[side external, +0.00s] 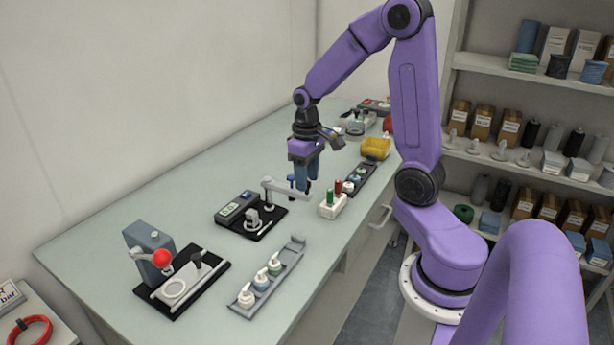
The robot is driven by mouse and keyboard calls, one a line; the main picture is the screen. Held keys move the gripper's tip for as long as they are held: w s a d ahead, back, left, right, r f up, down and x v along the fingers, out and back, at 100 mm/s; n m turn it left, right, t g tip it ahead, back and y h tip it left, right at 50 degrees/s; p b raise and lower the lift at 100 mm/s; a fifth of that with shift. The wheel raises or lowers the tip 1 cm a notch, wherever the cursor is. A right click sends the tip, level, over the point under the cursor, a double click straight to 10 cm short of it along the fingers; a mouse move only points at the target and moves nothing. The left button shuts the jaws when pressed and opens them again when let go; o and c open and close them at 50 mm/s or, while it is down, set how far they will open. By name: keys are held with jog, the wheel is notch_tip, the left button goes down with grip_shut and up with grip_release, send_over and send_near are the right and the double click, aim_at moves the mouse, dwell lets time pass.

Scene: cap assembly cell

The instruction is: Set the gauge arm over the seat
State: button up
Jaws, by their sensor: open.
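The gauge station is a black base plate (258,231) with a dark box carrying a small green display at its left. The pale gauge arm (283,189) is on a post at the back of the plate and points right, out past the plate's edge. A small white and grey part (253,218) stands on the plate, apparently at the seat; the seat itself is hard to make out. The gauge arm is not above it. My gripper (305,186) points down, open, at the arm's outer end. Whether it touches the arm is unclear.
A press with a red ball handle (162,258) stands at the front left. A grey rail (285,268) holds several white-topped pump caps. A white block (333,206) with green and red pegs, a dark rail (357,180) and a yellow bin (375,148) lie to the right.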

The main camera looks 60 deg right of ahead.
jog(key=shift+f, duration=0.2)
jog(key=shift+c, duration=0.3)
grip_shut()
